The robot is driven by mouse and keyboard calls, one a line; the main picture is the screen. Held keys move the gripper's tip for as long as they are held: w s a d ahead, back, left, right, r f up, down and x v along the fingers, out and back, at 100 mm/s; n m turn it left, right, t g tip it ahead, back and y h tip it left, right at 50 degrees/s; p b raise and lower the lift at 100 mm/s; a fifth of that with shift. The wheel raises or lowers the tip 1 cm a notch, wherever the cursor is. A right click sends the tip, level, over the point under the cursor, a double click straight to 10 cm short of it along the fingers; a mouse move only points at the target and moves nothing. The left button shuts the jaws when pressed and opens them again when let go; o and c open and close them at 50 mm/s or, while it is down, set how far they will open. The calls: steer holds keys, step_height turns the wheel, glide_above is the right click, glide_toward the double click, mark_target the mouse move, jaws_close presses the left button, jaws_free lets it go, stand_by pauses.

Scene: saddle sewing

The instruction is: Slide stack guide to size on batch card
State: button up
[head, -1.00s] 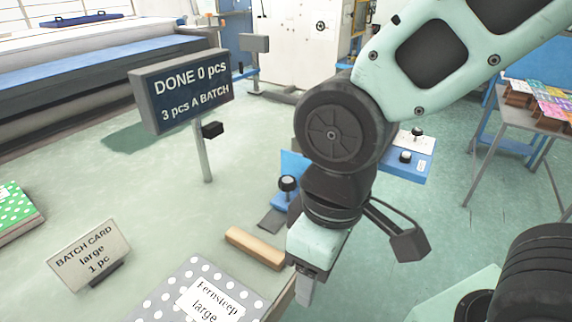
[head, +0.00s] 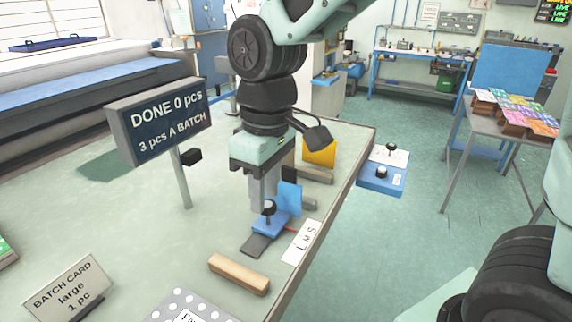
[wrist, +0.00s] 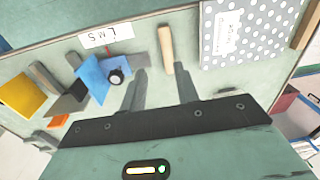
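The stack guide is a blue upright plate (head: 290,198) on a blue base with a black knob (head: 268,207), on the table edge side. A white strip lettered L M S (head: 301,242) lies beside it; a small red mark at the guide is near the strip's far end, its exact letter unclear. The batch card (head: 69,288) reads large, 1 pc. My gripper (head: 262,192) points down by the guide, and partly overlaps it in the head view. In the wrist view my gripper (wrist: 160,85) is open and empty, with the blue guide (wrist: 92,73) left of its fingers.
A wooden bar (head: 239,273) and a grey dotted pack (head: 190,308) lie nearer. A sign (head: 160,118) reads DONE 0 pcs, 3 pcs A BATCH. A yellow piece (head: 320,152) stands behind the guide. A blue box with knobs (head: 382,176) is beside the table's right edge.

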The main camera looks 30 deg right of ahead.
steer(key=w+d+r+p, duration=0.2)
steer(key=w+d+r, duration=0.4)
steer(key=w, duration=0.4)
glide_toward(289, 167)
steer(key=shift+h, duration=0.4)
steer(key=f+p, duration=0.1)
steer(key=f, duration=0.2)
steer(key=f+p, duration=0.1)
steer(key=f, duration=0.3)
steer(key=f+p, duration=0.2)
steer(key=f, duration=0.1)
steer(key=shift+a+f, duration=0.15)
steer(key=shift+a, duration=0.15)
steer(key=shift+a, duration=0.1)
jaws_close()
